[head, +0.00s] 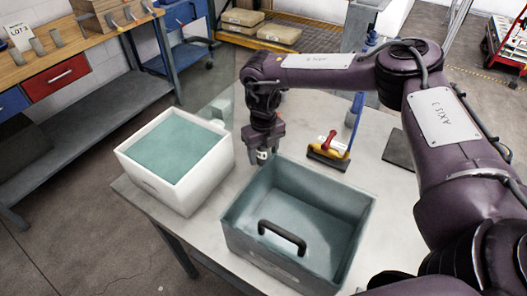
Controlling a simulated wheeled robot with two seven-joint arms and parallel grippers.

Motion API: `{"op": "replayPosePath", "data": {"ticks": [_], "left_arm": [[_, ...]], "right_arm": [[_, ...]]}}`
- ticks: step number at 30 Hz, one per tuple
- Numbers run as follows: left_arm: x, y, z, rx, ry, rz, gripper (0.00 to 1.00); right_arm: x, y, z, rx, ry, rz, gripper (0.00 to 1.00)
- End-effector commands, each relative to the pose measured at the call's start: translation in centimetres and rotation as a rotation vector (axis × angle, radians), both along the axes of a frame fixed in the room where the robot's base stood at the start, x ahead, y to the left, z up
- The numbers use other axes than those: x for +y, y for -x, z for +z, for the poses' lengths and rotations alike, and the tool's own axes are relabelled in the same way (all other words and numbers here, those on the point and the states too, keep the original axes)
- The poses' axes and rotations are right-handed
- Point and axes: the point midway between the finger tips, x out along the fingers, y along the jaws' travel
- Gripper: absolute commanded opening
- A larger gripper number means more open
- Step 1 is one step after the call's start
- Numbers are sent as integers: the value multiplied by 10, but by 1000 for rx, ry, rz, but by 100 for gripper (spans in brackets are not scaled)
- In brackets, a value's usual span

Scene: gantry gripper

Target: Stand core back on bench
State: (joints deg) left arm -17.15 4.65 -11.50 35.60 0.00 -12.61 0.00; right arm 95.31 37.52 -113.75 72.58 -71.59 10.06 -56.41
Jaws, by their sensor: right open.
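The pale grey bench (375,190) fills the middle of the view. My right gripper (263,154) points down just behind the back left corner of a grey-green open box (340,185). It is open. A small pale and dark piece shows at its fingertips; I cannot tell whether it is part of the fingers or a separate thing. I cannot make out a core for certain. The visible floor of the grey-green box looks empty. My left gripper is not in view.
A white bin (205,186) with a green inside stands at the bench's left. A dark handle (282,236) is on the box's front. A yellow and red tool (328,150) and a dark flat pad (398,150) lie behind. Bare bench shows right of the box.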

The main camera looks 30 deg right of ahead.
Motion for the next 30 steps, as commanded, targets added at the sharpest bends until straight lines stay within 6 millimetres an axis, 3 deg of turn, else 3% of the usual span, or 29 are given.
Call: {"op": "replayPosePath", "data": {"ticks": [8, 16, 21, 30], "left_arm": [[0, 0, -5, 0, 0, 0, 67], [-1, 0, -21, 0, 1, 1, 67], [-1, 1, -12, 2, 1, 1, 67], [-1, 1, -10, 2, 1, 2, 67]], "right_arm": [[0, -1, 16, -3, -1, 0, 58], [0, -1, 74, -5, -1, 0, 58], [0, -1, 108, -4, 2, 2, 58], [0, 0, 124, 0, 0, 0, 58]]}}
